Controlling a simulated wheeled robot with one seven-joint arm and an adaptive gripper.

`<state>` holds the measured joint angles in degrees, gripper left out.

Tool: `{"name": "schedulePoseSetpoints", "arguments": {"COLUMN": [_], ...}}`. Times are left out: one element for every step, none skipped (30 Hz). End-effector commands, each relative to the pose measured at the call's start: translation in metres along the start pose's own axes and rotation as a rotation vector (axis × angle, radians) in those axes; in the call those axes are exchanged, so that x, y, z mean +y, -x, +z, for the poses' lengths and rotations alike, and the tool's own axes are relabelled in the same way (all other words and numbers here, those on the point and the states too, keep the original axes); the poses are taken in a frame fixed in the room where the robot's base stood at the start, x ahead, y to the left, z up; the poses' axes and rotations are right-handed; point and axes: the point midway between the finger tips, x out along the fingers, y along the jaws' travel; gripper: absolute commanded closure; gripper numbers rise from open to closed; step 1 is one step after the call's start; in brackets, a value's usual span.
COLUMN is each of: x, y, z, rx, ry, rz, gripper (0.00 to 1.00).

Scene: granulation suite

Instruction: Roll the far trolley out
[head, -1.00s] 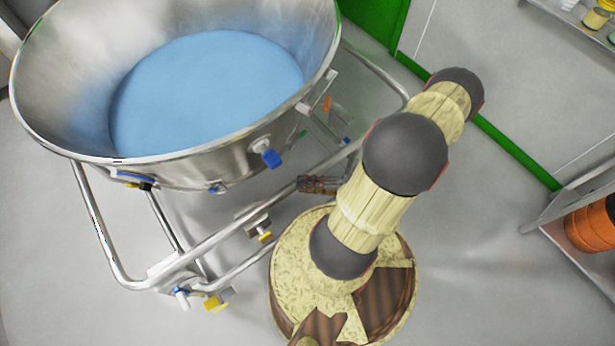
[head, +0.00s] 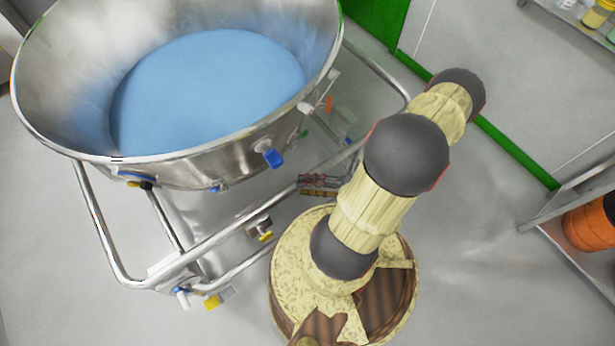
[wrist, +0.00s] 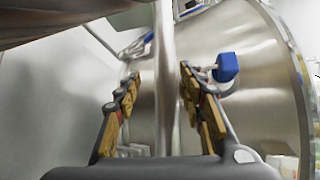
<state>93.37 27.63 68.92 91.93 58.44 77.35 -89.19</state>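A steel trolley carries a large round bowl (head: 235,165) of blue material at the left of the head view. Its tubular frame (head: 215,243) runs below the bowl, with blue and yellow fittings. My gripper (head: 319,184) is beside the frame's near right side, partly hidden by my arm. In the wrist view, an upright-looking steel tube (wrist: 166,90) passes between the two fingers of my gripper (wrist: 157,80). The fingers are apart, with a clear gap on the tube's left and a narrow one on its right. The bowl's steel side and a blue knob (wrist: 227,67) lie behind the right finger.
A shelf rack (head: 570,215) with an orange drum (head: 590,228) stands at the right. Jars sit on a shelf at the top right. A green panel (head: 375,20) and green floor strip (head: 515,152) lie behind. Grey floor is open between my arm and the rack.

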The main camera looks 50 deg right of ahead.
Motion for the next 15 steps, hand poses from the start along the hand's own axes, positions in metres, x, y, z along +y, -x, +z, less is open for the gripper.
{"name": "schedulePoseSetpoints", "arguments": {"x": [-0.001,-0.001,-0.001,-0.001,-0.001,-0.002,-0.002,-0.002,-0.002,-0.002,-0.002,-0.002,-0.002,-0.002,-0.002], "y": [0.000,0.000,0.000,0.000,0.000,0.000,0.000,0.001,0.001,0.003,0.004,0.007,0.010,0.013,0.019], "z": [0.000,0.000,0.000,0.000,0.000,0.000,0.000,0.000,0.000,0.000,0.000,0.000,-0.001,-0.001,-0.001], "rx": [0.000,0.000,0.000,0.000,0.000,0.000,0.000,0.000,0.000,0.000,0.001,0.001,0.002,0.003,0.003], "ry": [0.000,0.001,0.001,0.001,0.001,0.001,0.001,0.001,0.001,0.002,0.002,0.002,0.003,0.002,0.002], "rz": [-0.001,-0.001,-0.001,-0.002,-0.002,-0.002,-0.002,-0.002,-0.002,-0.003,-0.003,-0.003,-0.003,-0.004,-0.004], "gripper": [0.58,0.58,0.58,0.58,0.58,0.58,0.58,0.58,0.58,0.58,0.58,0.58,0.58,0.58,0.58]}}
